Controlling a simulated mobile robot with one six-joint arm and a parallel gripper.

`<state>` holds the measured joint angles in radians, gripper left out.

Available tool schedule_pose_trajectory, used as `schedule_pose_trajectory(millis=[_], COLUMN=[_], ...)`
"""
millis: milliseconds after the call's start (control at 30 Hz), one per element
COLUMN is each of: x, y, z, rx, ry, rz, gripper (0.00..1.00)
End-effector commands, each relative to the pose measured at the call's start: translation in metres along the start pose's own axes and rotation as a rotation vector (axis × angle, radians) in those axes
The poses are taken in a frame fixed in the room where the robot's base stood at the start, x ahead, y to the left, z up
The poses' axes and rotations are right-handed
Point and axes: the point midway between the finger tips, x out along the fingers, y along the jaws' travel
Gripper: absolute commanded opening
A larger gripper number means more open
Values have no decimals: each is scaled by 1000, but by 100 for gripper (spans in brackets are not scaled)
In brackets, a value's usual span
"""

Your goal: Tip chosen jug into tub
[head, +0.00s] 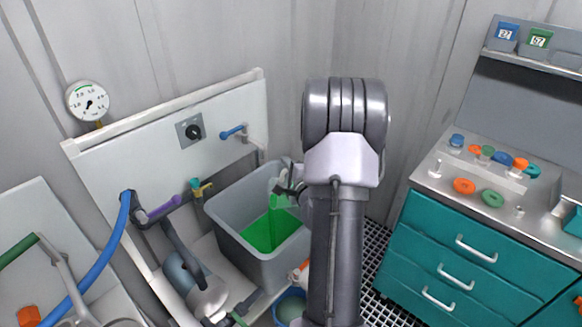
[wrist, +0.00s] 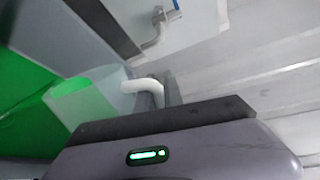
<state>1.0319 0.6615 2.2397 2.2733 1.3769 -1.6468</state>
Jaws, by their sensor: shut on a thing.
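The grey tub (head: 232,217) stands left of my arm with bright green liquid (head: 262,235) in it. A pale, translucent jug (head: 281,188) is over the tub's far right part. The jug also shows in the wrist view (wrist: 82,97), tilted, with green behind and around it. My gripper (head: 290,190) is shut on the jug's white handle (wrist: 138,86). Bright green lies just below the jug in the head view; I cannot tell whether it is a pouring stream or liquid in the tub. My arm hides part of the tub's right side.
A white panel (head: 112,160) with a black knob (head: 194,132) and a blue-handled tap (head: 233,131) stands behind the tub. Pipes and a blue hose (head: 108,250) are at left. Teal drawers (head: 470,245) under a counter with coloured caps are at right, beside a floor grating (head: 372,300).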

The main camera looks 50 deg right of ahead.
Motion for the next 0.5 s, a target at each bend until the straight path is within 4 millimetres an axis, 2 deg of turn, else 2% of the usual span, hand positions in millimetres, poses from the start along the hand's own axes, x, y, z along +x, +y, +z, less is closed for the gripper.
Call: schedule_pose_trajectory(millis=[233,500], x=[2,2], y=[7,10], z=[12,18], rx=[-55,-82], ry=[9,16], rz=[-2,-1], gripper=[0,0])
